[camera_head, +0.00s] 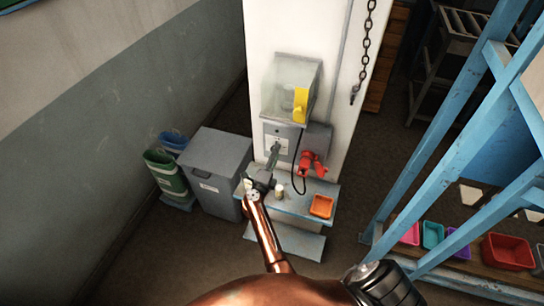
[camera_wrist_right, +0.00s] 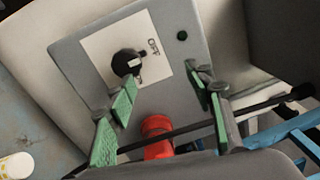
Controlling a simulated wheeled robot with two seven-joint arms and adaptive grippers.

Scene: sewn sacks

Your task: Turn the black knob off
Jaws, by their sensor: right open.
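The black knob (camera_wrist_right: 124,63) sits on a white label plate (camera_wrist_right: 104,47) on a grey panel (camera_wrist_right: 180,20) in the right wrist view. Its pale mark points rightward in the picture. Lettering that looks like "OFF" is printed beside it. My right gripper (camera_wrist_right: 162,90) is open and empty in front of the panel, its green-padded fingers apart. The knob shows beyond the left finger, apart from it as far as I can tell.
A clear-covered box with a yellow part (camera_head: 300,104) is above the panel. A red tool (camera_head: 313,164) hangs to its right. Below is a grey-blue shelf (camera_head: 300,208) with an orange tray (camera_head: 321,206). A grey bin (camera_head: 215,165) stands left; a blue frame (camera_head: 440,135) stands right.

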